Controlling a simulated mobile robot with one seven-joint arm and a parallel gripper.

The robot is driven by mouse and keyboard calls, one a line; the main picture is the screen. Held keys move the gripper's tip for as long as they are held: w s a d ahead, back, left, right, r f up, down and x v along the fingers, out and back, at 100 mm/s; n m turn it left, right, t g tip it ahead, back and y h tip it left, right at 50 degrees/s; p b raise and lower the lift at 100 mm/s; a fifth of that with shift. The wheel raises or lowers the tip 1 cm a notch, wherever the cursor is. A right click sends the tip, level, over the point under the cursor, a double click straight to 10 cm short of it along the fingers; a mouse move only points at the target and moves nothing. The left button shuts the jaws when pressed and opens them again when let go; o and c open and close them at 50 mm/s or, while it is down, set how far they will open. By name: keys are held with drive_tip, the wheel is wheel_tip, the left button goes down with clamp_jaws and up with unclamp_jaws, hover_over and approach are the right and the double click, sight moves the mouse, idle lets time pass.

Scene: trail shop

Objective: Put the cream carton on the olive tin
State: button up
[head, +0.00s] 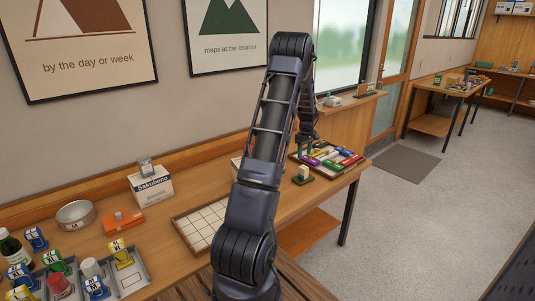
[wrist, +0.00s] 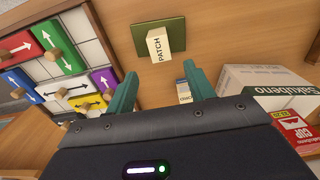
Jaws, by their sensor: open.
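The cream carton (wrist: 158,44), marked PATCH, stands on the flat olive tin (wrist: 175,30) in the wrist view. In the head view the small cream carton (head: 303,171) also sits on top of the dark olive tin (head: 299,180), near the table's right end. My gripper (wrist: 160,74) is open, with its two teal fingers apart and nothing held between them. The carton is beyond the fingertips and apart from them.
A tray of coloured arrow blocks (head: 328,157) lies beside the tin. A white gridded tray (head: 200,224) and a Sakubeno box (head: 151,188) are further left. A small white carton (wrist: 184,91) shows behind the fingers. The table's front edge is close to the tin.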

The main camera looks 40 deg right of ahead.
drive_tip(key=w+a+r+t+h, duration=0.1)
drive_tip(key=w+a+r, duration=0.3)
drive_tip(key=a+r, duration=0.7)
drive_tip(key=w+a+r, duration=0.5)
drive_tip(key=a+r, duration=0.2)
drive_tip(key=a, duration=0.8)
drive_tip(key=s+a+r+t, duration=0.15)
drive_tip(key=a+r, duration=0.25)
drive_tip(key=a, duration=0.5)
drive_tip(key=s+a+r, duration=0.3)
drive_tip(key=a+r, duration=0.1)
drive_tip(key=a, duration=0.6)
drive_tip(key=s+a+t+y, duration=0.1)
drive_tip(key=s+a+t, duration=0.1)
drive_tip(key=s+a, duration=1.6)
drive_tip(key=shift+a+r, duration=0.25)
drive_tip(key=shift+a, duration=0.3)
